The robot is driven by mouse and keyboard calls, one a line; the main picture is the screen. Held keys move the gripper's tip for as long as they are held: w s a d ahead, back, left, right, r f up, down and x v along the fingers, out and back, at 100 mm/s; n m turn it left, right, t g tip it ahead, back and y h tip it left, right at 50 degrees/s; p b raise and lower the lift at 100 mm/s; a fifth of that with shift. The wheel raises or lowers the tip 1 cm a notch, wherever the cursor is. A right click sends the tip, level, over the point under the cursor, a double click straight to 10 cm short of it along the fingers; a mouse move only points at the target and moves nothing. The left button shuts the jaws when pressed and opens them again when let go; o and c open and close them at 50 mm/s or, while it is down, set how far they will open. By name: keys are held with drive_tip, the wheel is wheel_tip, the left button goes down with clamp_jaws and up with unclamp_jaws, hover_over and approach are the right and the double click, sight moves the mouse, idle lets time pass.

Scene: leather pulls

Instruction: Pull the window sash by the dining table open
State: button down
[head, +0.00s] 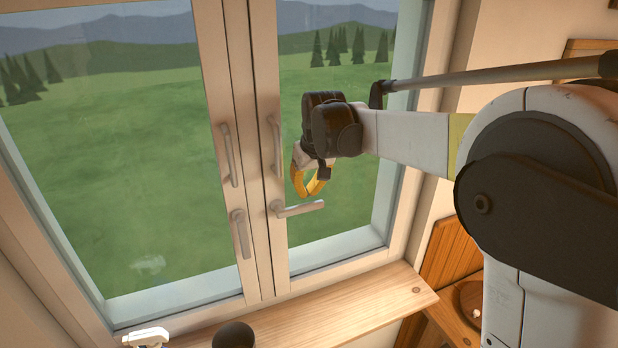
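The window has two sashes that look closed against each other. The left sash (222,90) has a vertical grey pull bar and a lever handle (240,234) pointing up and down. The right sash (266,90) has a vertical pull bar (276,147) and a lever handle (302,209) turned horizontal. My gripper (306,195), dark with orange fingers, hangs in front of the right pane, just above the horizontal lever and right of the pull bar. Its fingertips appear close together in this view; I cannot tell whether they touch the lever. Nothing is seen held.
A wooden sill or ledge (350,307) runs below the window. A dark round object (233,335) and a white object (146,337) stand at the bottom left. Wooden furniture (452,262) stands at the lower right. My arm covers the right side of the view.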

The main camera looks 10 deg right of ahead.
drive_tip(key=shift+x, duration=1.2)
drive_tip(key=shift+s, duration=0.1)
